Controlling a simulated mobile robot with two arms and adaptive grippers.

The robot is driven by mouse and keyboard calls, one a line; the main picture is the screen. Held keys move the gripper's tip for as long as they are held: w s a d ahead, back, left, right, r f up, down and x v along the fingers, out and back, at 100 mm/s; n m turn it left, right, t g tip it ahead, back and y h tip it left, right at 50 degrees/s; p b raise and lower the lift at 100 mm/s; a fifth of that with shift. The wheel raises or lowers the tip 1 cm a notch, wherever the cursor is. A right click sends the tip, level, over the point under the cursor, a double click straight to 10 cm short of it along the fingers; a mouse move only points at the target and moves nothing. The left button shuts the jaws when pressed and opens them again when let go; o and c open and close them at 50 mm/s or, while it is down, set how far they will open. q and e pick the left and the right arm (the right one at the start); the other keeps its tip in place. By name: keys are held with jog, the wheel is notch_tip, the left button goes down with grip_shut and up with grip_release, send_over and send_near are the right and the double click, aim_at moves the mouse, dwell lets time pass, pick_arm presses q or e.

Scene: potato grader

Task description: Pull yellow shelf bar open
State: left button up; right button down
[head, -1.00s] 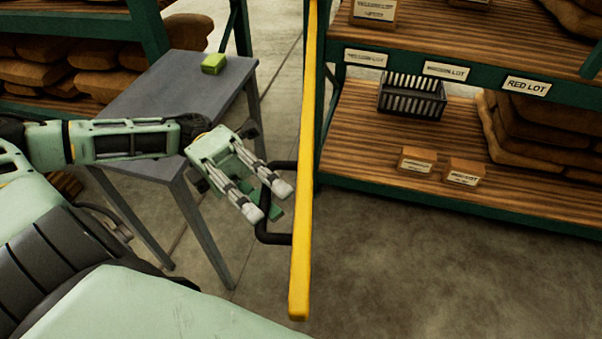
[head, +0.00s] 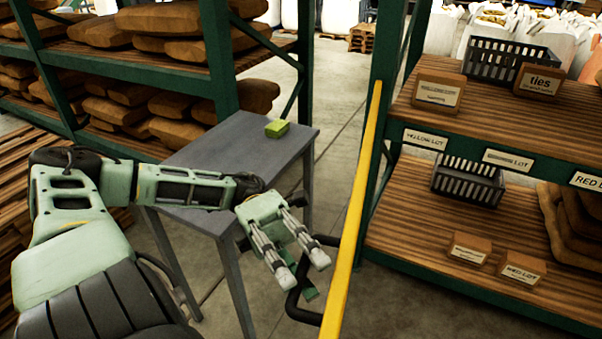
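The yellow shelf bar (head: 356,215) is long and runs steeply from the dark green shelf post down to the bottom edge in the head view. A black loop handle (head: 294,304) sticks out from its left side. My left gripper (head: 302,269) is at this handle, just left of the bar. Its pale-tipped fingers are straight and spread apart, and they look open. They overlap the handle and hide part of it, so I cannot tell whether they touch it. My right gripper is not in view.
A grey table (head: 240,150) with a green block (head: 277,128) on it stands left of the bar, beneath my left arm. Shelves with a black crate (head: 468,181) and small boxes are at right. A sack rack (head: 235,60) stands behind. Floor shows between the racks.

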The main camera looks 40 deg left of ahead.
pick_arm(q)
jog(key=shift+a, duration=0.1)
jog(key=v, duration=1.2)
dwell(0.4)
